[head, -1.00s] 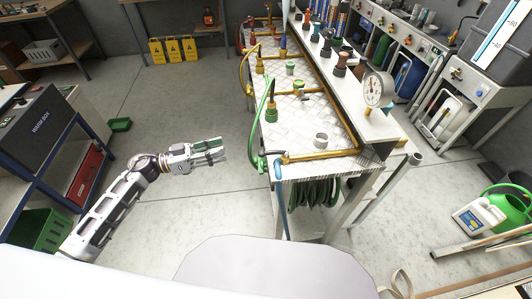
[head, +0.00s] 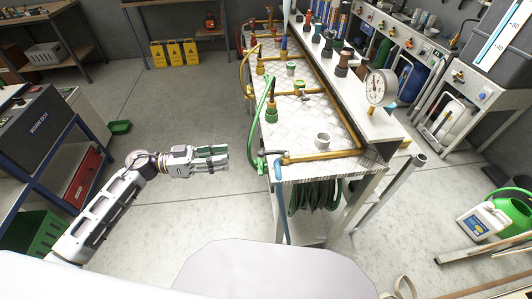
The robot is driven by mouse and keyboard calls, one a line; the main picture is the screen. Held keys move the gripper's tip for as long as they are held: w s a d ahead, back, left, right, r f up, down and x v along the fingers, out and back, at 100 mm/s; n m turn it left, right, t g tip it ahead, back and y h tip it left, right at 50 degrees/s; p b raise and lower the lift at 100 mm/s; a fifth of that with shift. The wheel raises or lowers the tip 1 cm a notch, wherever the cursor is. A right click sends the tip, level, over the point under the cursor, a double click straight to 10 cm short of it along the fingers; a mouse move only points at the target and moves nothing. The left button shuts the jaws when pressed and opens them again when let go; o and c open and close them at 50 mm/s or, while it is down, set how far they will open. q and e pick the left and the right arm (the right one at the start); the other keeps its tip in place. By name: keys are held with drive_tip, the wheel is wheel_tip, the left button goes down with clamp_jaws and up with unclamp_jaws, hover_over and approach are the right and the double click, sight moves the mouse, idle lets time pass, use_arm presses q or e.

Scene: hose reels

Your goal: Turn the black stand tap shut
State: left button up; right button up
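My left gripper (head: 222,158) reaches in from the left over the open floor, short of the bench's near left corner. Its two fingers are apart with nothing between them. The metal-topped bench (head: 297,160) carries a brass pipe (head: 322,156) and several coloured fittings. A green fitting with a green hose (head: 271,112) stands near its left edge. A dark upright fitting (head: 342,63) stands on the raised ledge; I cannot tell whether it is the black stand tap. No black tap handle is clear at this size. My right gripper is out of view.
A pressure gauge (head: 380,88) stands on the ledge. A blue hose (head: 281,200) hangs at the bench's near corner, and coiled green hose (head: 315,195) hangs below. A blue-framed workbench (head: 48,180) is at the left. The floor between is clear.

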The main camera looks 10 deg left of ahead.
sight(266, 153)
use_arm(q)
drive_tip(key=x, duration=1.2)
drive_tip(key=shift+x, duration=0.85)
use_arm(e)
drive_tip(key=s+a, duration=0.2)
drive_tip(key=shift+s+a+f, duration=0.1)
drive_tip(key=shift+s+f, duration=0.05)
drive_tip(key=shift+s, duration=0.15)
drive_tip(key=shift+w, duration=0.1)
use_arm(q)
drive_tip(key=shift+c, duration=0.8)
clamp_jaws()
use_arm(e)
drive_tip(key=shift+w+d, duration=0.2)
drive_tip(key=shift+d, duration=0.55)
